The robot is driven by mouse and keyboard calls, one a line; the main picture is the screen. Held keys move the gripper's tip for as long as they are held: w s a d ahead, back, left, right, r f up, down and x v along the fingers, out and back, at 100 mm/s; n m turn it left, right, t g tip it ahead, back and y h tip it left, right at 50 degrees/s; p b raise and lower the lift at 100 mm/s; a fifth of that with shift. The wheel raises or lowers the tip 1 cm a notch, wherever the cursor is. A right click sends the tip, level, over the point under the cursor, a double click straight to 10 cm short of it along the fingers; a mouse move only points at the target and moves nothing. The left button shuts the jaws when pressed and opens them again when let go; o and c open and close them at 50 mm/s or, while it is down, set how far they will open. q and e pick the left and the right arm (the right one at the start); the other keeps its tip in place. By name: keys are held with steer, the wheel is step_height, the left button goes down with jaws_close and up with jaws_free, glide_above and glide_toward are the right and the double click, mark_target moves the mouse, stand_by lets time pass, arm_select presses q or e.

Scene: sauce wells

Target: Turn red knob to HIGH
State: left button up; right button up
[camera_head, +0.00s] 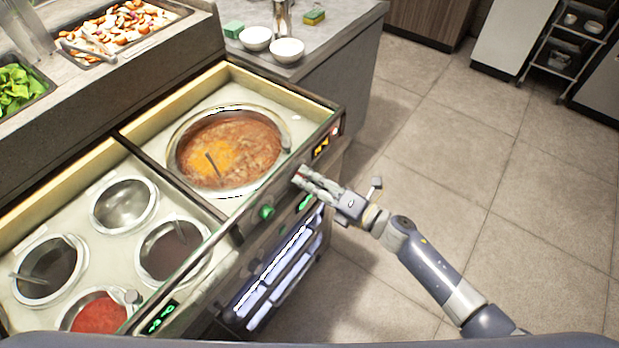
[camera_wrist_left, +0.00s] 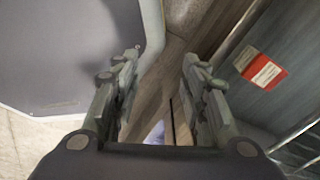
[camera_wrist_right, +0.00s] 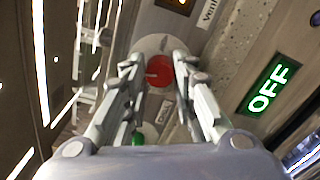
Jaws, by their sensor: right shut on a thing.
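The red knob (camera_wrist_right: 159,70) sits on a round pale dial on the front panel of the counter. In the right wrist view it lies between the fingertips of my right gripper (camera_wrist_right: 158,62), which is shut on it. In the head view my right gripper (camera_head: 299,175) reaches the panel from the right, and its fingers hide most of the knob. An amber display (camera_head: 321,147) is lit above the knob; its text is too small to read. My left gripper (camera_wrist_left: 160,68) is open and empty in the left wrist view, and is not visible in the head view.
A green knob (camera_head: 266,212) sits left of the right gripper; a green OFF display (camera_wrist_right: 268,88) is lit on the panel. A large pot of soup (camera_head: 230,150) and smaller sauce wells (camera_head: 125,204) are set in the counter. The tiled floor (camera_head: 450,150) at right is clear.

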steer(key=m+p, duration=0.4)
steer(key=m, duration=1)
steer(key=shift+r+m, duration=0.1)
steer(key=shift+m, duration=0.2)
steer(key=shift+d+m, duration=0.1)
steer(key=shift+m, duration=1.8)
steer(key=o, duration=1.1)
